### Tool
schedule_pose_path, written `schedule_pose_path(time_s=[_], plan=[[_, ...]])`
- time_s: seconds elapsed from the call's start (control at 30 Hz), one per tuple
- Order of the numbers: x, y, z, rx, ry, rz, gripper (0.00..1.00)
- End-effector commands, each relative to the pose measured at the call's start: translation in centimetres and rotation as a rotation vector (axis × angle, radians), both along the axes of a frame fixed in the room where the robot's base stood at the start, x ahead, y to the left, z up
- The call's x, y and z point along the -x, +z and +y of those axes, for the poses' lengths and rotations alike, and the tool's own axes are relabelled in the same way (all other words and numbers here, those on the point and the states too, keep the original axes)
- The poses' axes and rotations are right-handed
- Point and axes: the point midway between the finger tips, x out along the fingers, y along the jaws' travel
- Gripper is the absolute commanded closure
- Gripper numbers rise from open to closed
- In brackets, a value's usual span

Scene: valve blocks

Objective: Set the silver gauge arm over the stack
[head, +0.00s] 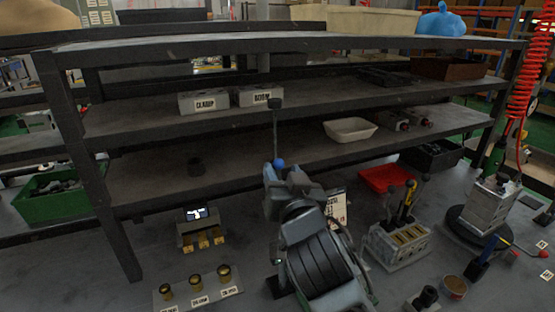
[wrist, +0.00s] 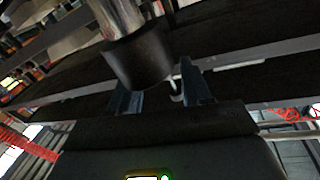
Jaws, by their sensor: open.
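A thin upright silver rod, which looks like the gauge arm (head: 275,132), rises just beyond my gripper (head: 279,180) in the head view, with a black cap on top. Its lower end is hidden by my arm. In the wrist view a silver cylinder with a black end (wrist: 138,60) comes close to the open fingers of my gripper (wrist: 160,92). I cannot tell whether they touch it. The stack (head: 490,207) of silver blocks stands on a round black base at the right of the bench, well apart from my gripper.
A dark shelf rack (head: 215,172) spans the back. A grey block with several slots and upright tools (head: 398,245) stands between my arm and the stack. A red tray (head: 391,178) lies behind it. Brass pieces on a plate (head: 197,286) are at front left.

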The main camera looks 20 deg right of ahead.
Motion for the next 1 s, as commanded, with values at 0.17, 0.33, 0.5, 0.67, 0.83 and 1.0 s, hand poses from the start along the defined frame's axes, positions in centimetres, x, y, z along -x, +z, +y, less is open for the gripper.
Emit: schedule_pose_path(time_s=[0.17,0.33,0.5,0.67,0.83,1.0], plan=[[-2.7,0.2,-0.6,0.002,-0.001,0.001,0.52],[-4.1,0.1,-0.8,0.001,-0.001,0.001,0.52],[-4.4,0.0,-0.9,0.0,0.0,0.0,0.52],[-4.4,0.0,-0.9,0.0,0.0,0.0,0.52],[-4.4,0.0,-0.9,0.001,0.0,0.0,0.68],[-4.4,0.0,-0.9,0.001,0.0,0.0,0.84]])
